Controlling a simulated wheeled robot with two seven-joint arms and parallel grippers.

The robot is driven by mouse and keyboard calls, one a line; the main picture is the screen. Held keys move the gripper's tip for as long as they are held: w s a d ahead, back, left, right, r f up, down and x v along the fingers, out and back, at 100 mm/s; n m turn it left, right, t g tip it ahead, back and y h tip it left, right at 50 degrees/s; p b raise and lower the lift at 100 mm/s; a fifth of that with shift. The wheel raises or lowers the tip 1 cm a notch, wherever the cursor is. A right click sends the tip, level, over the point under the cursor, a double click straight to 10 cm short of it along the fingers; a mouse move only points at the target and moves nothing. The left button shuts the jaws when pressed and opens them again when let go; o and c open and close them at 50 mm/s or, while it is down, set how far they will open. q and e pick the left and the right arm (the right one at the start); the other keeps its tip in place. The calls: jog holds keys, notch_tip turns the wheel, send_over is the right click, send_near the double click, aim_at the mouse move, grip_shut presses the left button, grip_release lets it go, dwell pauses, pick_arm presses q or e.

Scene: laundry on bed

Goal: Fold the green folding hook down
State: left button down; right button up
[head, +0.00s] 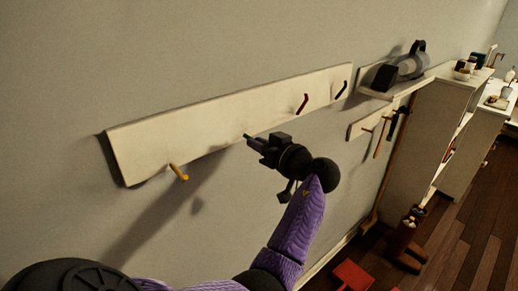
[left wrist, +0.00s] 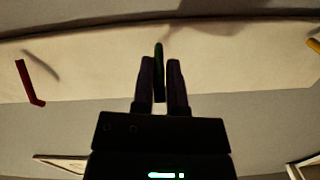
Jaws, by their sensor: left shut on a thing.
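A white hook board (head: 215,125) runs along the grey wall and also shows in the left wrist view (left wrist: 90,70). In the left wrist view the dark green folding hook (left wrist: 159,60) stands between the two fingers of my left gripper (left wrist: 160,85). The fingers are shut on it. In the head view my left gripper (head: 250,139) is at the board's lower edge and mostly hides the green hook. I cannot tell how far the hook is folded. My right gripper is in neither view.
A yellow hook (head: 178,172) sticks out on the left part of the board. A dark red hook (head: 302,103) and a black hook (head: 340,90) are to the right. A shelf (head: 380,92) holds a grey appliance (head: 402,68). White cabinets (head: 430,130) stand further right.

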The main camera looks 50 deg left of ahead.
pick_arm(q)
jog(key=shift+f, duration=0.1)
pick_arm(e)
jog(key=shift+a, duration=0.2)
pick_arm(q)
jog(key=c, duration=0.7)
grip_release()
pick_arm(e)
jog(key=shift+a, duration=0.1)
pick_arm(q)
jog(key=d, duration=0.3)
jog(key=d+b, duration=0.1)
jog(key=d, duration=0.6)
jog(key=shift+s+r, duration=0.25)
jog(key=shift+r, duration=0.15)
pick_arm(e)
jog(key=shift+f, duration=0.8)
